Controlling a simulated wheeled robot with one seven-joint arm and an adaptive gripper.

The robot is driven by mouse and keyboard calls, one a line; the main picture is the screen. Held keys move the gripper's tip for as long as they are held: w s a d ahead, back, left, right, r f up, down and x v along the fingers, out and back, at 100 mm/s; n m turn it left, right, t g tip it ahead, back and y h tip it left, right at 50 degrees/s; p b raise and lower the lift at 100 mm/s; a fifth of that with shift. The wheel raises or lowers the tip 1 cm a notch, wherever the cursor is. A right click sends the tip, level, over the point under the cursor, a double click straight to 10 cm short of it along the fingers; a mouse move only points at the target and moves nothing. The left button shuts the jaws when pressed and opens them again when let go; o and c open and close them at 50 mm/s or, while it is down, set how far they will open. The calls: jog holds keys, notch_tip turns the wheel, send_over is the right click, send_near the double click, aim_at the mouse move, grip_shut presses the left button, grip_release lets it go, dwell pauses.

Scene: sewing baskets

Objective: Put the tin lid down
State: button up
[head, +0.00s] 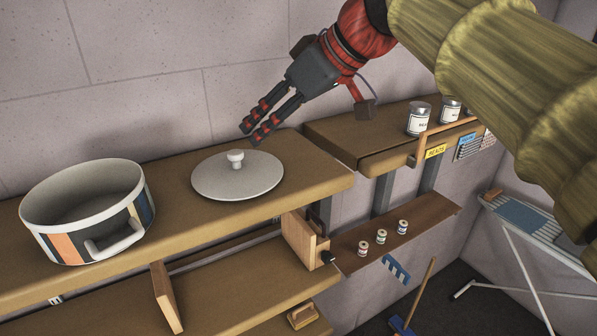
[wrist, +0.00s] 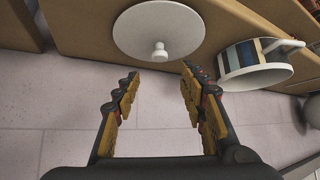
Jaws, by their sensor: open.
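The tin lid (head: 238,180) is a round, pale disc with a small knob (head: 235,158) on top. It lies flat, knob up, on the brown wooden shelf (head: 330,182), to the right of the tin. The lid also shows at the top of the wrist view (wrist: 158,30). The tin (head: 88,208) is an open, round pot with coloured stripes and a white handle; it shows at the right of the wrist view (wrist: 255,68). My gripper (head: 252,133) is open and empty, above and behind the lid, apart from the knob. Its fingers (wrist: 160,78) spread apart in the wrist view.
A raised shelf (head: 360,126) to the right holds two labelled cans (head: 418,119). Several small spools (head: 381,236) stand on a lower shelf. An ironing board (head: 530,215) stands at the far right. The wall is close behind the shelf.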

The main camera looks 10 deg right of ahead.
jog(key=shift+f, duration=0.1)
jog(key=s+d+f+m+h, duration=0.2)
jog(key=s+f, duration=0.4)
jog(key=f, duration=0.4)
jog(key=s+d+f+m+h, duration=0.2)
jog(key=s+d+f, duration=0.3)
jog(key=f, duration=0.5)
jog(key=s+d+f+m+g+h, duration=0.1)
jog(key=s+d+f+m+h, duration=0.1)
jog(key=s+f, duration=0.7)
notch_tip(320, 180, down, 2)
jog(key=d+m, duration=0.1)
jog(key=m, duration=0.1)
jog(key=shift+s+d+m, duration=0.15)
jog(key=shift+s+m, duration=0.1)
jog(key=shift+m, duration=0.05)
notch_tip(320, 180, down, 23)
jog(key=b, duration=2.3)
